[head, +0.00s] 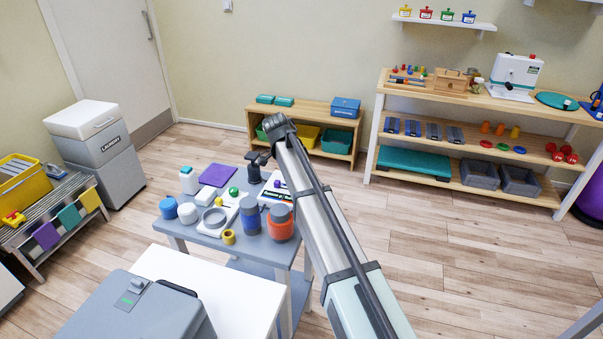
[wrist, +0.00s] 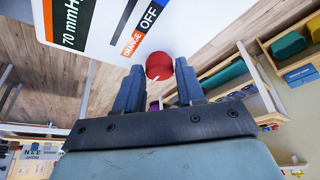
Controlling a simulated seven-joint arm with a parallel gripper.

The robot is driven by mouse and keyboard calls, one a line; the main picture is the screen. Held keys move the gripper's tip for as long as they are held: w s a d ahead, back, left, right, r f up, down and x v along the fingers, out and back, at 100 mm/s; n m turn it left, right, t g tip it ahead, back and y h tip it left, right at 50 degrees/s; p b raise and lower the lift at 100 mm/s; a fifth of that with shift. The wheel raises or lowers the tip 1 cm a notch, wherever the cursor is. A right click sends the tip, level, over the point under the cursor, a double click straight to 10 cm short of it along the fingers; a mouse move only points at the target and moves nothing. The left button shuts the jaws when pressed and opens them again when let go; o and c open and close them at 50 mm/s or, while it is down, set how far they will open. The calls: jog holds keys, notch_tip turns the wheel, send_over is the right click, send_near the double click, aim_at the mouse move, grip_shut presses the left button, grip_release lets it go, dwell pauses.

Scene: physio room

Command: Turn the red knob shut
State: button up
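The red knob (wrist: 159,66) shows in the wrist view beside a white panel (wrist: 200,20) printed "70 mmHg", "ORANGE" and "OFF". My gripper (wrist: 160,70) is open. Its two dark fingers stand apart, one on each side of the knob in the picture, and I see a gap between each finger and the knob. I cannot tell how far the fingertips are from it in depth. In the head view my gripper (head: 260,158) is over the far side of the grey table, near a white labelled device (head: 273,193). The red knob cannot be made out there.
The grey table (head: 205,241) holds a purple pad (head: 217,175), a blue-grey jar (head: 250,218), an orange-banded jar (head: 280,224) and a white bottle (head: 188,181) close by. A low wooden bench (head: 290,111) with bins stands behind. Open floor lies to the right.

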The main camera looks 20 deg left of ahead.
jog(key=o, duration=0.3)
jog(key=v, duration=1.4)
jog(key=shift+f, duration=0.1)
jog(key=shift+d, duration=0.1)
